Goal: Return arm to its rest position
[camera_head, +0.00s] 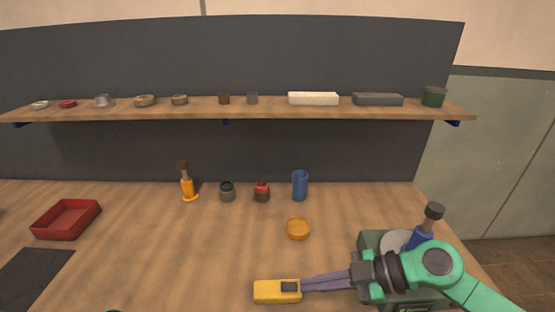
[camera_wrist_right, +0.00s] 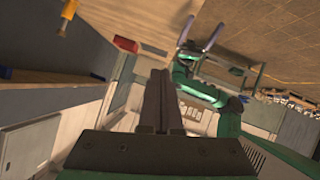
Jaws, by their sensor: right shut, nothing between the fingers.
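My right arm (camera_head: 475,290) comes in from the lower right of the head view, above the table. My right gripper (camera_head: 303,284) points left, its fingers together and empty. In the head view its tips overlap a yellow block with a dark patch (camera_head: 268,292); I cannot tell whether they touch it. In the right wrist view the right gripper (camera_wrist_right: 160,75) shows its two fingers side by side with nothing between them. My left gripper (camera_wrist_right: 199,34) shows there with its fingers apart and empty. It is not clearly visible in the head view.
A green device with a round grey top (camera_head: 395,241) stands beside my right arm, partly hidden. An orange bowl (camera_head: 298,229), a blue cup (camera_head: 300,186) and a red tray (camera_head: 66,219) stand on the table (camera_head: 180,260). A shelf (camera_head: 260,113) holds several small parts.

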